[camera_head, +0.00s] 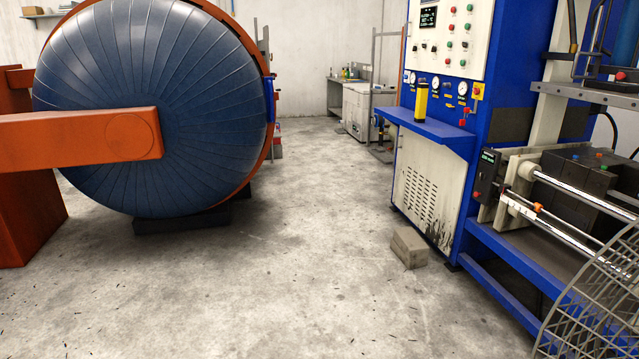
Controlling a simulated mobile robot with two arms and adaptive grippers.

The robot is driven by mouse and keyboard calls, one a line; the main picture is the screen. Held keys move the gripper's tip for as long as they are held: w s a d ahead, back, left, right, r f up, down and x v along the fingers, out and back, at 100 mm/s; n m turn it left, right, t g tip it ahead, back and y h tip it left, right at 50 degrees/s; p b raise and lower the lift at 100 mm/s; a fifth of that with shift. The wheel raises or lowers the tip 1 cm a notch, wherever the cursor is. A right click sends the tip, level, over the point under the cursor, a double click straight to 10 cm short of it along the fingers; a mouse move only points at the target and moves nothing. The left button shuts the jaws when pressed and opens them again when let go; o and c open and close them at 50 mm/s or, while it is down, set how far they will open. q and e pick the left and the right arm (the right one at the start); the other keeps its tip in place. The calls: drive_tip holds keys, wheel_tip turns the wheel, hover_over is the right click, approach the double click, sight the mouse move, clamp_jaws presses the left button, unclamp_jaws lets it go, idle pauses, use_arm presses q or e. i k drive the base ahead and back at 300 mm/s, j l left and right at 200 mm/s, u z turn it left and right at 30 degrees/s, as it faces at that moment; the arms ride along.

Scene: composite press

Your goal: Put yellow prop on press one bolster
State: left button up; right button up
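A yellow upright cylinder with dark ends, which looks like the yellow prop (421,102), stands on a blue shelf (449,131) at the front of a control cabinet, right of centre. Blue-framed machinery (500,255) with shiny horizontal rods and dark blocks stands at the right. It may be part of a press, but I cannot tell which surface is the press one bolster. Neither of my grippers shows in this view.
A large blue domed door (155,105) with an orange arm (80,135) fills the left. A grey block (409,247) lies on the floor by the cabinet (428,190). A grey wire guard (600,300) is at the lower right. The concrete floor (270,270) between is clear.

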sight(559, 153)
drive_tip(key=i+j, duration=0.15)
drive_tip(key=i, duration=0.4)
drive_tip(key=i+j+u, duration=0.15)
drive_tip(key=i, duration=0.35)
drive_tip(key=i+l+z, duration=0.4)
drive_tip(key=i, duration=0.15)
drive_tip(key=i+z, duration=0.35)
drive_tip(key=i, duration=0.25)
drive_tip(key=i+z, duration=0.4)
drive_tip(key=i, duration=0.2)
drive_tip(key=i+j+z, duration=0.4)
drive_tip(key=i, duration=0.15)
drive_tip(key=l, duration=0.1)
